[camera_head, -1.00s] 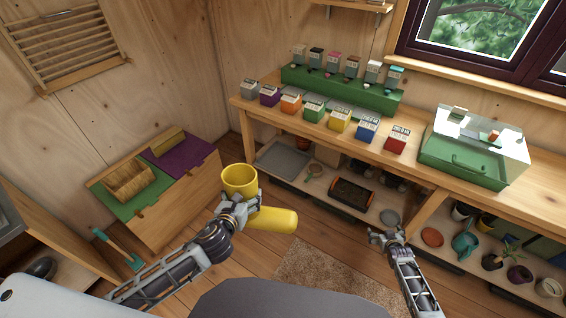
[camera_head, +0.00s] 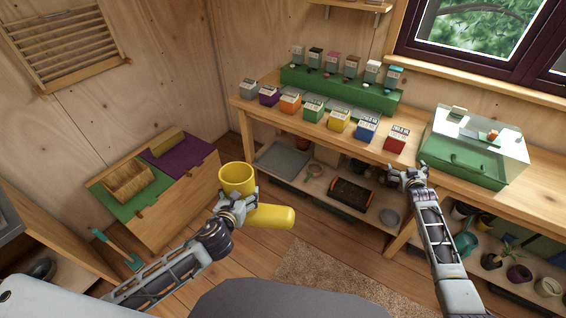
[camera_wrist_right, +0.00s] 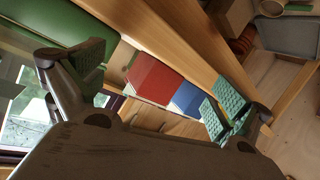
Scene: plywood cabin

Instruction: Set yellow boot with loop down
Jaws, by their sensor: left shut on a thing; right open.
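The yellow boot (camera_head: 268,216) is in the head view, left of centre, held in the air above the floor. Its round open top (camera_head: 238,178) faces up and its foot points right. My left gripper (camera_head: 240,203) is shut on the boot near its ankle. I cannot make out the boot's loop. My right gripper (camera_head: 407,174) is open and empty at the workbench's front edge. In the right wrist view its fingers (camera_wrist_right: 150,92) are spread wide, with a red box (camera_wrist_right: 154,78) and a blue box (camera_wrist_right: 187,98) beyond them.
The workbench (camera_head: 330,140) carries several coloured boxes and a green case with a clear lid (camera_head: 465,160). Its lower shelf holds trays and pots. A low chest (camera_head: 180,205) stands left of the boot. Some wooden floor and a brown mat (camera_head: 320,275) lie clear in front.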

